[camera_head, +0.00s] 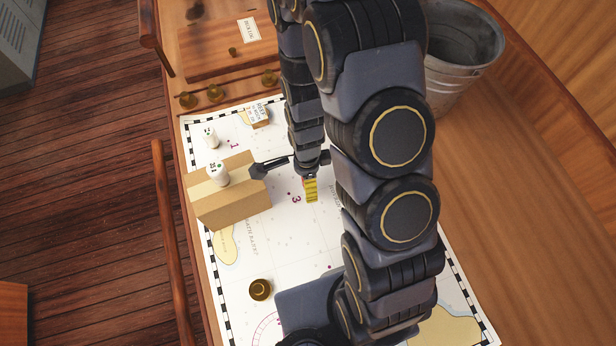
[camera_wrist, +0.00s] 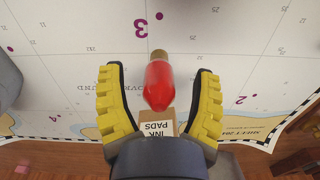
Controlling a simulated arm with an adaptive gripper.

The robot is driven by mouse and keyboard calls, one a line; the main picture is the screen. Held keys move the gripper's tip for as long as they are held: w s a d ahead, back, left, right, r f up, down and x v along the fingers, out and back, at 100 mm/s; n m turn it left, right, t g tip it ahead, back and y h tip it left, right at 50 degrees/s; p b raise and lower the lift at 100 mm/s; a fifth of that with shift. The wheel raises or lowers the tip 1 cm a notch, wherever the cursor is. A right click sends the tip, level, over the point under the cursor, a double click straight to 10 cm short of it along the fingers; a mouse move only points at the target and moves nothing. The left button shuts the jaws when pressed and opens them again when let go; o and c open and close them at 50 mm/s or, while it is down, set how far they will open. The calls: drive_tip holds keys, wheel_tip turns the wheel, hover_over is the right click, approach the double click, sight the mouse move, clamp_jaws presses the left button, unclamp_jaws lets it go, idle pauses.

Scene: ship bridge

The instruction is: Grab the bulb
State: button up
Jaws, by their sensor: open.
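The bulb (camera_wrist: 158,84) is red with a brass-coloured base (camera_wrist: 158,54). In the wrist view it lies centred between the two yellow fingers of my gripper (camera_wrist: 160,95), with a visible gap on each side. My gripper is open and not touching the bulb there. In the camera_head view my gripper (camera_head: 311,188) is low over the chart, right of the cardboard box. The bulb is mostly hidden there by my gripper and arm.
A box marked INK PADS (camera_wrist: 158,131) shows just below the bulb in the wrist view. On the chart (camera_head: 290,245) stand a cardboard box (camera_head: 235,205) with a white bottle (camera_head: 218,174), another white bottle (camera_head: 211,138) and a brass disc (camera_head: 260,289). A metal bucket (camera_head: 460,60) is upper right.

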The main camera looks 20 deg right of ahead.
drive_tip(key=shift+f, duration=0.9)
drive_tip(key=c, duration=1)
drive_tip(key=shift+r, duration=0.1)
drive_tip(key=shift+c, duration=0.2)
